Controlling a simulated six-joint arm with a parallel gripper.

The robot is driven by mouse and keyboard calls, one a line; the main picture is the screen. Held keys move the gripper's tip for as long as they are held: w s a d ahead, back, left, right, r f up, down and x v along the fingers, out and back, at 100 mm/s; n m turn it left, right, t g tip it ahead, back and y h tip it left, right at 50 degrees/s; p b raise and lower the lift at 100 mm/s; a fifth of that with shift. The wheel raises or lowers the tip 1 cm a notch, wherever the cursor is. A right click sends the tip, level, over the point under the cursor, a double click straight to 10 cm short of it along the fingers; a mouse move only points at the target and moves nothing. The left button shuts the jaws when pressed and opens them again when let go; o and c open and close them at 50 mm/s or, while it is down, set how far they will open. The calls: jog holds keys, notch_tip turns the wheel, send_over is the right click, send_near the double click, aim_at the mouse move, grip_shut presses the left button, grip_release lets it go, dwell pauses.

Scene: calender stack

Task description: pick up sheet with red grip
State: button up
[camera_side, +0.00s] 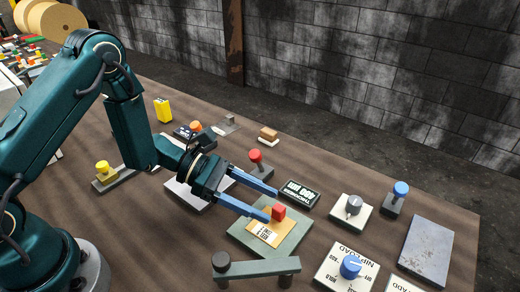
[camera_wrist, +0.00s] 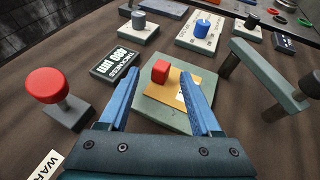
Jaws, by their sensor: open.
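The sheet (camera_side: 264,232) is a yellow-orange plate with printed text, and a red block grip (camera_side: 278,212) stands on it. It lies on a grey-green square pad (camera_side: 294,238) on the table. In the wrist view the sheet (camera_wrist: 182,92) and the red grip (camera_wrist: 160,71) show ahead, between the lines of my fingers. My gripper (camera_side: 272,204) is open, its two blue fingers spread to either side of the grip. In the wrist view my gripper (camera_wrist: 158,88) has nothing between its fingers. I cannot tell the exact height of the fingertips above the pad.
A red mushroom button (camera_wrist: 48,88) stands to the left, near a black display (camera_side: 298,194). A grey-green bar handle (camera_side: 258,267) stands close by on the other side. Knob panels (camera_side: 350,212), a blue knob (camera_side: 350,266) and a grey plate (camera_side: 428,248) lie beyond.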

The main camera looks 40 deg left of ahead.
aim_at(273, 207)
jog(key=shift+x, duration=1.85)
grip_shut()
